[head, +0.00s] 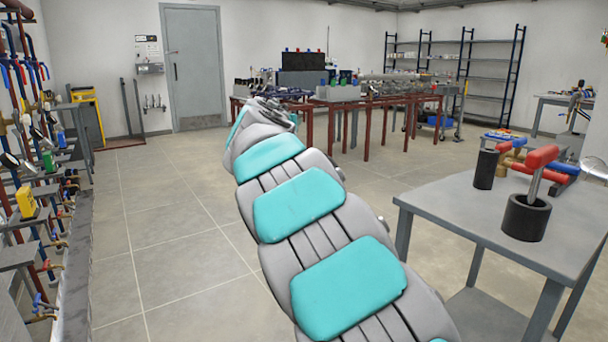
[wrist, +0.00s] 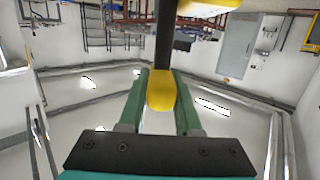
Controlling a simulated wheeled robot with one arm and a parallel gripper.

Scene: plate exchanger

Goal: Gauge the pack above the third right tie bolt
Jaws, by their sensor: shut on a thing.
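My gripper (wrist: 161,95) is shut on a yellow-handled tool (wrist: 161,92). Its green fingers press the yellow handle from both sides. A dark straight shaft (wrist: 164,38) runs from the handle to the top of the wrist view. Another yellow part (wrist: 205,7) shows at the top edge there; I cannot tell whether it belongs to the same tool. In the head view my arm reaches away from me, and its far end hides the gripper and the tool. I cannot make out the plate pack or its tie bolts for certain in either view.
A grey table (head: 440,208) at the right carries two black cups (head: 526,217) (head: 485,169), the nearer holding a red-handled tool (head: 541,157). Red-legged benches (head: 367,133) with equipment stand at the back. Pipework and valves (head: 28,120) line the left. The tiled floor (head: 160,220) left of my arm is clear.

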